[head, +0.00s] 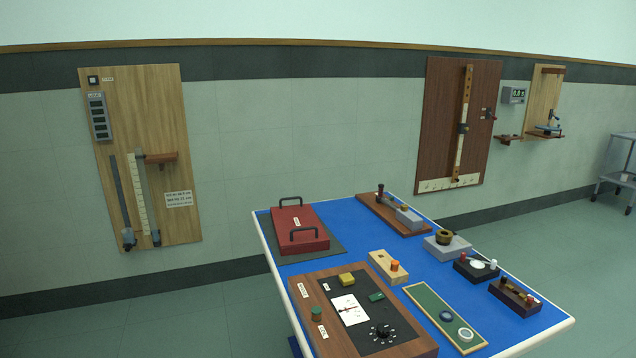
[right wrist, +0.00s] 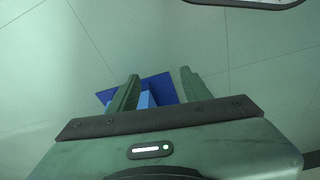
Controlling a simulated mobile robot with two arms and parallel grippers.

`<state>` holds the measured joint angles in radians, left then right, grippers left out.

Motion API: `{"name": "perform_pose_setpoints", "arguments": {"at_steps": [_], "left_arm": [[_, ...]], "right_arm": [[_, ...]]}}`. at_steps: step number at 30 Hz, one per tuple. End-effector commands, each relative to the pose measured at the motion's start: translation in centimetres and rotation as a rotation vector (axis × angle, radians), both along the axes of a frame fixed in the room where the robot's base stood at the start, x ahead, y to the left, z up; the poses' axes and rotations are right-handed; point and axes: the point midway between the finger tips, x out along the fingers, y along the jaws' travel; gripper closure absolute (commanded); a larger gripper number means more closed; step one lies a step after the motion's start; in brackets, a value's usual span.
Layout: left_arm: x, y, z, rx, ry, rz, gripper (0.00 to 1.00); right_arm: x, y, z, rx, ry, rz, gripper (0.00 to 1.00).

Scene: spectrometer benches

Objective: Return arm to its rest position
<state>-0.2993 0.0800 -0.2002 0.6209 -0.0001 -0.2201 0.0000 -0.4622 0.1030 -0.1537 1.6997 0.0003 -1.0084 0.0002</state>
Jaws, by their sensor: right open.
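In the right wrist view my right gripper (right wrist: 158,92) is open, with its two green fingers apart and nothing between them. It points at the pale green floor, and a blue shape (right wrist: 147,98) shows beyond and between the fingers. Neither gripper shows in the head view, so where the right gripper is relative to the table cannot be told from there. My left gripper is in neither view.
A blue-topped table (head: 358,240) stands ahead, holding a red box (head: 299,230), a wooden meter panel (head: 316,335) and several small instruments. Wooden boards (head: 143,130) hang on the wall. A metal cart (head: 617,178) is at far right. Floor left of the table is clear.

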Motion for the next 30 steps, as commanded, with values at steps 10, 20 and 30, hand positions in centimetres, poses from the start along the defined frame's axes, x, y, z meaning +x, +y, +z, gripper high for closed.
{"name": "perform_pose_setpoints", "arguments": {"at_steps": [10,20,30], "left_arm": [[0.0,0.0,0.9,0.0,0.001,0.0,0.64],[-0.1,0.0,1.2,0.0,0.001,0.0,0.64],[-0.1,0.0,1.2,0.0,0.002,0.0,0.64]], "right_arm": [[-10.6,-1.7,-14.7,-0.012,0.092,0.018,0.51],[-18.0,-3.2,-18.7,-0.019,0.125,0.029,0.51],[-18.4,-3.2,-18.8,-0.019,0.126,0.029,0.51]]}}
